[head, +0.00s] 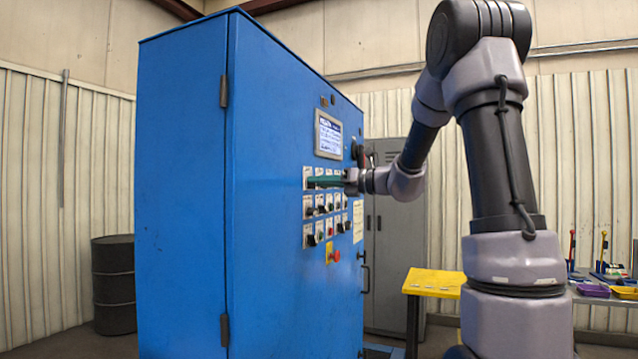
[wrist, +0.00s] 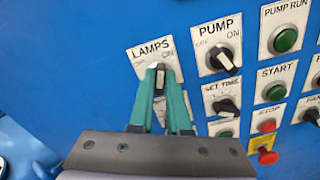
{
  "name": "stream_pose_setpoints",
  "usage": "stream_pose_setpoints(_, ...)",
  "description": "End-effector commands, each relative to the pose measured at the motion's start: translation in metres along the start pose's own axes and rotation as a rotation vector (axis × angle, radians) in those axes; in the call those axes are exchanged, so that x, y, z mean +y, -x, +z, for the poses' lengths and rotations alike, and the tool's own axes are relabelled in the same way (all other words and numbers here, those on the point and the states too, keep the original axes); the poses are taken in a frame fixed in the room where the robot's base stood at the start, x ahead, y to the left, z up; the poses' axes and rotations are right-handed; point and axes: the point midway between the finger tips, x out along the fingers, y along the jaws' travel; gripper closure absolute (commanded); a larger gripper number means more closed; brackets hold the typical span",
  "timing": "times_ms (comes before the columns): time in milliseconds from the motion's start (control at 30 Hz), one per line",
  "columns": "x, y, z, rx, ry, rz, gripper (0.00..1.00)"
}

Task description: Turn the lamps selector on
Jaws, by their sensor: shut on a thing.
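The lamps selector (wrist: 160,77) is a small dark knob with a white mark, on a white plate lettered LAMPS. In the wrist view its mark points up, on the side nearer the ON lettering, though the exact angle is hard to read. My gripper (wrist: 160,76) has its two teal fingers closed on either side of this knob. The fingers hide the lower part of the plate. In the head view my gripper (head: 312,182) reaches the upper left of the control panel, and its fingers hide the knob there.
The blue cabinet (head: 185,200) carries the panel. The pump selector (wrist: 223,62) and the set time knob (wrist: 226,106) sit close right of the fingers. A red button (wrist: 268,158) is lower right. A yellow-topped stand (head: 433,283) is right of the cabinet.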

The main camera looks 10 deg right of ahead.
Motion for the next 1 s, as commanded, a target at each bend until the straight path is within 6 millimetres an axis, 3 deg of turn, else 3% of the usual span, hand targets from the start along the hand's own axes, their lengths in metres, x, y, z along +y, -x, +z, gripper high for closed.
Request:
stream_pose_setpoints(300, -0.0008, 0.0003, 0.0001, 0.0, -0.108, -0.001, 1.0)
stream_pose_setpoints(800, -0.0011, 0.0004, 0.0002, -0.001, -0.129, -0.001, 1.0)
stream_pose_setpoints(833, -0.001, 0.0004, 0.0002, -0.001, -0.129, -0.001, 0.81)
stream_pose_setpoints(900, -0.001, 0.0004, 0.0002, -0.001, -0.128, -0.001, 0.55)
stream_pose_setpoints(1000, -0.001, 0.0003, 0.0001, 0.0, -0.128, -0.001, 0.55)
